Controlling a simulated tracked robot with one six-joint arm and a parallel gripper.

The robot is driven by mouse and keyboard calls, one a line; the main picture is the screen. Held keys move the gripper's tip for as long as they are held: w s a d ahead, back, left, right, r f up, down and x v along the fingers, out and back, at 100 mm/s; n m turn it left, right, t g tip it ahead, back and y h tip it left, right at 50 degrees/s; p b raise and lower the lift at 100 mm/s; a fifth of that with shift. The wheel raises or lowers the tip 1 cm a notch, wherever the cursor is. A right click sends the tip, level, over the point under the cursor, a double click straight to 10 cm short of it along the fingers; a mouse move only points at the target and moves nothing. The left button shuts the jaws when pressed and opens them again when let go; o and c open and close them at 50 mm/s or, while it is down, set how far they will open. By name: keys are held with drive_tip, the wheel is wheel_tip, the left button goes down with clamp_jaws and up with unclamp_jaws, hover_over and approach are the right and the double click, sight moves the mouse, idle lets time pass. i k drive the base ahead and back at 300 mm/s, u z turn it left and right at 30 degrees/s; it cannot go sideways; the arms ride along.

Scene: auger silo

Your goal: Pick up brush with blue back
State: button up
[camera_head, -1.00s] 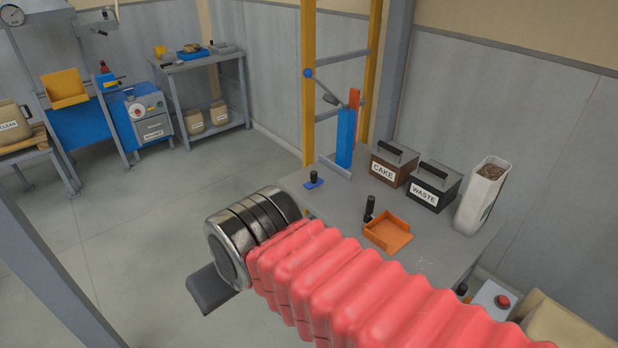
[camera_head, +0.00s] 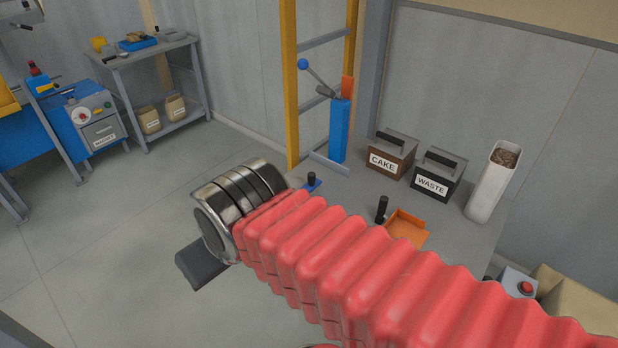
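A small blue piece with a black upright handle (camera_head: 312,182) stands on the near left part of the grey bench (camera_head: 352,197), just beyond my arm. It may be the brush with the blue back; bristles are not visible. My gripper (camera_head: 203,265) shows only as a dark grey part below the metal wrist at the end of my red-sleeved arm. It is left of the bench, above the floor, apart from the blue piece. Its fingertips are mostly hidden, so I cannot tell whether it is open.
An orange pan (camera_head: 405,228) with a black handle lies on the bench, partly behind my arm. A blue post (camera_head: 340,130) rises at the back left. Floor at left is clear.

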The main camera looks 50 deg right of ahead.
sight(314, 183)
drive_tip(key=z, duration=0.3)
drive_tip(key=i, duration=1.3)
drive_tip(key=z, duration=0.3)
